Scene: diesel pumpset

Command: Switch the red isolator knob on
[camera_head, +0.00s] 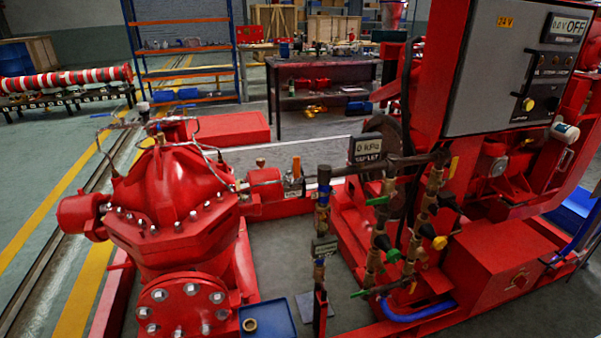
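A red box (500,257) sits low at the right on the red base frame. My gripper is not in view.
Pipes with brass valves (432,190) and green and yellow handles stand left of the box. A blue hose (420,311) curves along its left foot. A large red pump (175,205) fills the left. A dark workbench (318,63) stands behind.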

